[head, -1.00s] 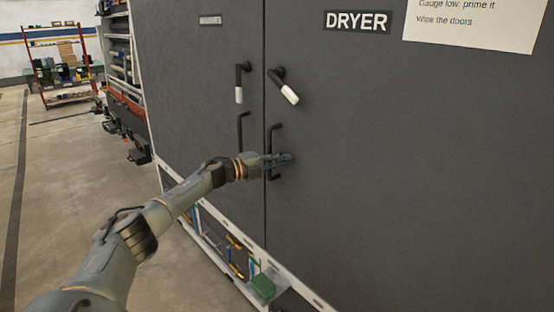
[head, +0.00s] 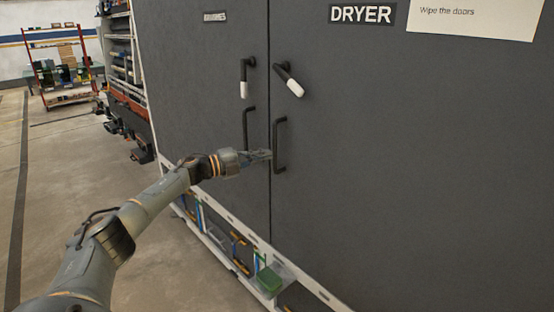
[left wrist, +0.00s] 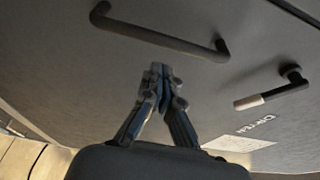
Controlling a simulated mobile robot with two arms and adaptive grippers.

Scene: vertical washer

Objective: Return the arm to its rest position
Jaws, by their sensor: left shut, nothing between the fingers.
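My left gripper (head: 262,155) is shut and empty, in front of the grey washer doors, just left of the black pull handle (head: 280,146) on the right door. In the left wrist view its fingertips (left wrist: 158,72) are together, and a black pull handle (left wrist: 160,32) lies beyond them, apart from the fingers. My left arm reaches in from the lower left of the head view. My right gripper is in neither view.
The right door (head: 400,170) carries a DRYER label (head: 361,13) and a white note (head: 480,18). Two white-tipped lever handles (head: 289,80) (head: 244,78) stick out above the pull handles. A low rack (head: 215,235) holds a green item (head: 269,279). Open floor (head: 70,200) lies left.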

